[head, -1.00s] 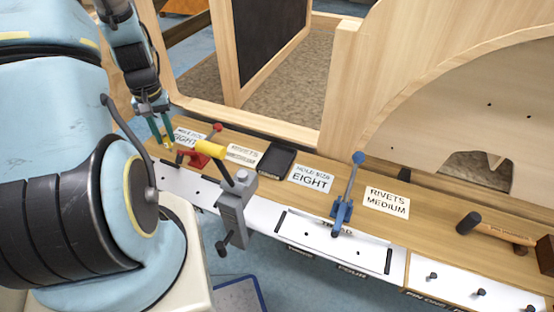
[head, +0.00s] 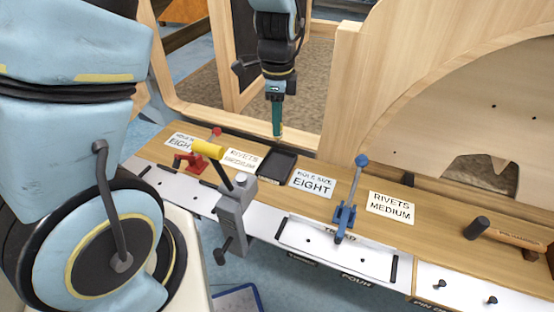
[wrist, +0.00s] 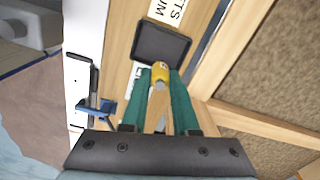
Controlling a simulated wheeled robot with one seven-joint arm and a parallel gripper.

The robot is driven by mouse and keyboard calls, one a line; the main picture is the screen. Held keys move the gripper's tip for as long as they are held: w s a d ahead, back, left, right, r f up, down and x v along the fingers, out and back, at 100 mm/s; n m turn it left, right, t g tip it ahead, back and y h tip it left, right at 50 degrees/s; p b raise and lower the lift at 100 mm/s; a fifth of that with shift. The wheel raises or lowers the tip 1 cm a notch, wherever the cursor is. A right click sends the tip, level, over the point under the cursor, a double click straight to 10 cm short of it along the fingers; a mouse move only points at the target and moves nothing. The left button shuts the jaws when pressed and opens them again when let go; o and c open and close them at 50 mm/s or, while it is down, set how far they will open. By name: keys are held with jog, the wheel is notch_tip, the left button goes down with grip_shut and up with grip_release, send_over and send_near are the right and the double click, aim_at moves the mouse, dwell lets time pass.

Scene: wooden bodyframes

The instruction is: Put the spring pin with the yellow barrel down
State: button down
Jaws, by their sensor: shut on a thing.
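My gripper (head: 277,132) hangs with its green fingers down, above the bench's rear edge by a small black tray (head: 290,156). In the wrist view the fingers (wrist: 160,80) are shut on the spring pin, whose yellow barrel (wrist: 160,70) shows between the tips. The pin's lower part is hidden. The black tray (wrist: 161,42) lies just ahead of the fingertips in the wrist view and looks empty. The pin appears to be above the bench, apart from the tray.
A grey vise with a yellow-handled lever (head: 208,149) and a red clamp (head: 190,161) stand left of the tray. A blue clamp (head: 345,213) stands to the right. Labels "Hole size eight" (head: 313,182) and "Rivets medium" (head: 391,207) lie on the bench. A hammer (head: 478,227) lies farther right.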

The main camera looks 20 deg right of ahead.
notch_tip(320, 180, down, 9)
jog(key=shift+r+p, duration=0.2)
jog(key=shift+p, duration=0.4)
jog(key=shift+f, duration=0.1)
jog(key=c, duration=0.7)
grip_release()
notch_tip(320, 180, up, 12)
jog(key=shift+r+b, duration=0.15)
jog(key=shift+b, duration=0.9)
jog(key=a+r+n, duration=0.1)
jog(key=a+n, duration=0.6)
jog(key=a, duration=0.1)
jog(key=a+r+n+t, duration=0.1)
jog(key=a+n, duration=0.7)
jog(key=a, duration=0.1)
jog(key=a+r+n, duration=0.1)
jog(key=a+n, duration=0.6)
jog(key=a, duration=0.2)
jog(key=shift+w+n+t, duration=0.25)
jog(key=shift+n+t, duration=0.05)
